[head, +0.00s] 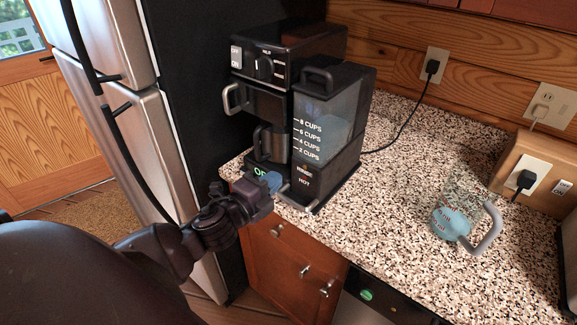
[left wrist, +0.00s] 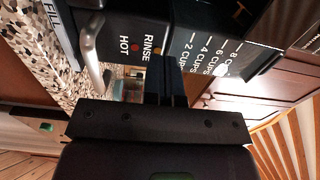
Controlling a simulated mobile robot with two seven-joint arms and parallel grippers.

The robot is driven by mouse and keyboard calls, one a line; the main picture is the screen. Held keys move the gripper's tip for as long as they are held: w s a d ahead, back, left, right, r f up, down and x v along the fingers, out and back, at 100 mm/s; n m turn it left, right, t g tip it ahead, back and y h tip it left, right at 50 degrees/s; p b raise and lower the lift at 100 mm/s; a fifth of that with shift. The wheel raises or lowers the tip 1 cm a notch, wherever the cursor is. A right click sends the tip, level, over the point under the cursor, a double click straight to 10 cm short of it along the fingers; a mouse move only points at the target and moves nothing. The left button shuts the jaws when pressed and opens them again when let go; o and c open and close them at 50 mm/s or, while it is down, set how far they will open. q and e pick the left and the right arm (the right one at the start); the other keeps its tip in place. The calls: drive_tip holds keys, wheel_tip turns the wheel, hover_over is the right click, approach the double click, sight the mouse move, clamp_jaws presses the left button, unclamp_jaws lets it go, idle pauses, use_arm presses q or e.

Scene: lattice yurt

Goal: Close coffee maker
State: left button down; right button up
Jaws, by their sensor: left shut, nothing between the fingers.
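The black coffee maker (head: 290,50) stands on the speckled counter beside the fridge. Its clear water tank (head: 325,110) has cup marks, and a metal carafe (head: 272,142) sits inside. A grey handle (head: 232,98) sticks out at its upper left; I cannot tell whether that part is fully closed. A silver bar handle (head: 312,207) is low at the front, and a silver handle shows in the left wrist view (left wrist: 90,58) beside the HOT and RINSE labels. My left gripper (head: 280,188) is shut and empty at the lower front; contact is unclear. Its fingers show in the left wrist view (left wrist: 166,80).
A clear jug (head: 462,212) with a grey handle lies on the right of the counter (head: 400,190). A black cord runs from the maker to a wall outlet (head: 433,66). The steel fridge (head: 150,130) is close on the left. Wooden drawers (head: 290,260) are below the counter.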

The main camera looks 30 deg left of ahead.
sight(295, 163)
use_arm(q)
drive_tip(key=w, duration=0.4)
drive_tip(key=shift+w+d, duration=0.2)
drive_tip(key=shift+w, duration=0.15)
drive_tip(key=shift+w+p, duration=0.3)
drive_tip(key=shift+w, duration=0.3)
use_arm(e)
drive_tip(key=shift+d+r, duration=0.1)
drive_tip(key=shift+r, duration=0.25)
drive_tip(key=shift+w+r, duration=0.1)
drive_tip(key=shift+w, duration=0.1)
